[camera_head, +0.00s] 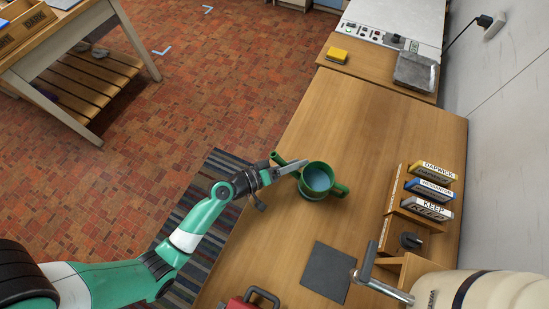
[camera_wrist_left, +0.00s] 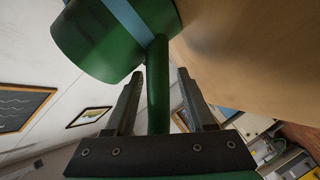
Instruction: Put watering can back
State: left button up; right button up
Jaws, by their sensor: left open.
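The green watering can (camera_head: 329,193) stands on the wooden counter (camera_head: 350,130), with blue showing inside its round opening. Its handle is on the right and its thin spout (camera_head: 279,158) points to the upper left. My left gripper (camera_head: 287,168) reaches the can from the left, at the spout side. In the left wrist view, the green spout (camera_wrist_left: 158,95) runs between the two open fingers, with a gap visible on each side. The can's round body (camera_wrist_left: 105,45) is beyond the fingertips. My right gripper is not in view.
A dark square mat (camera_head: 327,273) lies below the can, near a red object (camera_head: 238,302) and a metal tap (camera_head: 385,288) on a cream container (camera_head: 500,291). A rack of labelled blocks (camera_head: 430,190) stands at the right. A yellow sponge (camera_head: 337,55) lies at the back.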

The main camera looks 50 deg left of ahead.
pick_arm(q)
jog(key=v, duration=1.2)
jog(key=shift+r, duration=0.25)
